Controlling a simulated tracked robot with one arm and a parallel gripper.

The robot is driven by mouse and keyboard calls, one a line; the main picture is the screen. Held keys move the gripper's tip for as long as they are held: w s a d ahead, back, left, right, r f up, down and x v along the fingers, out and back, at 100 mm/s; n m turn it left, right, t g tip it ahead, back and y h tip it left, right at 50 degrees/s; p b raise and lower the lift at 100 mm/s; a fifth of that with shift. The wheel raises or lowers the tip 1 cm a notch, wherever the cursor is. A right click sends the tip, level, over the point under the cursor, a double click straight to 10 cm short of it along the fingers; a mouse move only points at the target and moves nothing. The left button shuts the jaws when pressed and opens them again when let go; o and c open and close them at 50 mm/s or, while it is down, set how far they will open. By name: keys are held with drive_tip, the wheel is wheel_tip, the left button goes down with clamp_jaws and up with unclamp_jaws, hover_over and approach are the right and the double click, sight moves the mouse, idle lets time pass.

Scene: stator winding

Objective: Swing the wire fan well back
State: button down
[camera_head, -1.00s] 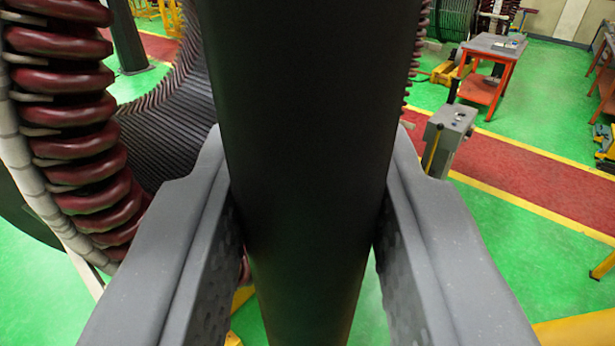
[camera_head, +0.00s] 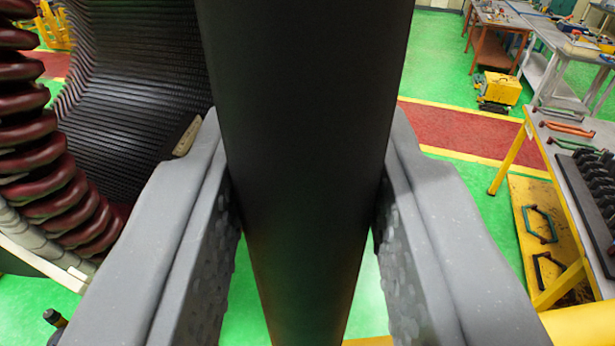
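My gripper (camera_head: 307,190) is shut on a thick, smooth black bar (camera_head: 305,120). A grey finger presses against each side of the bar, which runs from the top to the bottom of the view. No separate wire fan can be made out; I cannot tell whether the bar is part of it. The stator stands at the left, with a dark ribbed inner wall (camera_head: 135,85) and dark red coil ends (camera_head: 45,175) along its near edge. The bar hides the middle of the scene.
A workbench (camera_head: 555,125) with hand tools and a black toothed part (camera_head: 592,190) stands close on the right. More benches (camera_head: 545,38) and a yellow machine (camera_head: 500,90) are farther back. Green floor (camera_head: 440,75) and a red walkway (camera_head: 470,130) lie open between.

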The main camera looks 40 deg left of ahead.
drive_tip(key=shift+r, duration=0.1)
idle(0.3)
drive_tip(key=c, duration=1.2)
unclamp_jaws()
drive_tip(key=shift+o, duration=0.2)
drive_tip(key=shift+s, duration=0.1)
drive_tip(key=v, duration=1.3)
drive_tip(key=shift+s+d, duration=0.2)
drive_tip(key=shift+s, duration=0.1)
